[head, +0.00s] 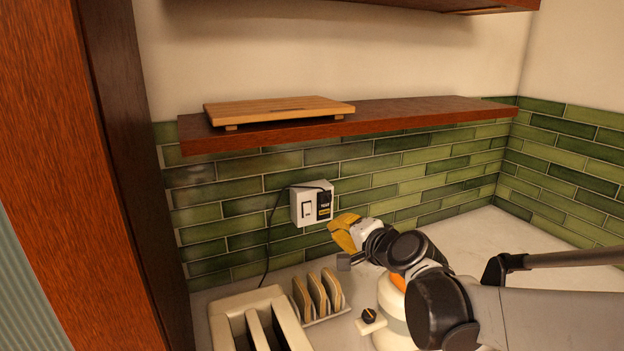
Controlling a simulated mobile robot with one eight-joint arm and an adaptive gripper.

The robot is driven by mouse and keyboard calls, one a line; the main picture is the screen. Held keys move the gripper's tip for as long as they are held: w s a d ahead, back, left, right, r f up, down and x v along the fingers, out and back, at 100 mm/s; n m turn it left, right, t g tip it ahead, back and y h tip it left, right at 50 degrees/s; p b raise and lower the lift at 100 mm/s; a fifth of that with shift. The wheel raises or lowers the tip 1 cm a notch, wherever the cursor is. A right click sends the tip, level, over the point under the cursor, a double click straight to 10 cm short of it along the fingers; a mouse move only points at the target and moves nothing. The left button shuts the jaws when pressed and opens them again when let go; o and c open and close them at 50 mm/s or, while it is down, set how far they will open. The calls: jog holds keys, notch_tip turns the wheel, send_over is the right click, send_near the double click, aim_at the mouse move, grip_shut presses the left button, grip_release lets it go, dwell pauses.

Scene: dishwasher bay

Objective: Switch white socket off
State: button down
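The white socket (298,210) is a box on the green tiled wall, below the wooden shelf. It has a rocker switch (306,209) on its left half and a dark plug with a yellow label on its right half. A black cable runs from it down the wall to the left. The rocker's position is too small to tell. My gripper (343,234), with yellow finger parts, is just right of and below the socket, apart from it in the picture. Its fingers overlap from this angle, so their opening is unclear. I see nothing held in it.
A wooden shelf (430,116) carrying a cutting board (275,108) juts out above the socket. A cream toaster (225,318) and a rack with several slices (318,292) stand below. A white-and-orange object (395,300) is partly behind my arm. The counter's right is mostly clear.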

jog(key=s+d+f+n+g+h+b, duration=0.1)
jog(key=s+d+f+n+g+h, duration=0.1)
jog(key=s, duration=0.7)
jog(key=s+d+f+n+g+h+b, duration=0.1)
jog(key=s+d+f+n, duration=0.3)
jog(key=s, duration=0.5)
jog(key=s+d+f+n+g+h+b, duration=0.1)
jog(key=s+d+f, duration=0.4)
jog(key=s, duration=0.5)
jog(key=f+n+g+h, duration=0.1)
jog(key=n+h, duration=0.1)
jog(key=shift+d+f+n+g+b, duration=0.15)
jog(key=shift+d+n+g+b, duration=0.1)
jog(key=shift+n+g+b, duration=0.15)
